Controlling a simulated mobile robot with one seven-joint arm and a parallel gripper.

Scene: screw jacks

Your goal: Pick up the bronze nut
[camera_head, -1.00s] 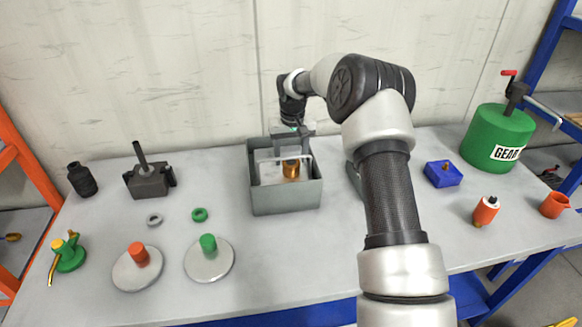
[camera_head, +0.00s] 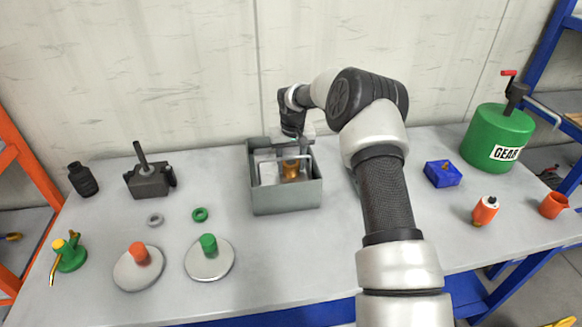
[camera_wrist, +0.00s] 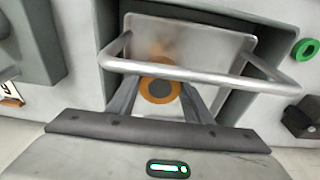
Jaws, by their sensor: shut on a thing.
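The bronze nut (camera_head: 291,169) stands inside the grey open box at the middle of the table, towards its right side. In the wrist view the bronze nut (camera_wrist: 159,90) shows as an orange ring with a dark centre hole, between my two fingers. My gripper (camera_wrist: 157,95) reaches down into the box from behind and is shut on the nut. In the head view my gripper (camera_head: 298,150) is small and partly hidden by the box's contents. I cannot tell whether the nut touches the box floor.
The grey box (camera_head: 287,200) has walls around the nut, and a metal bail handle (camera_wrist: 195,75) crosses close to my fingers. A green ring (camera_head: 200,214) and a grey ring (camera_head: 155,220) lie to the left. A blue block (camera_head: 442,174) stands to the right.

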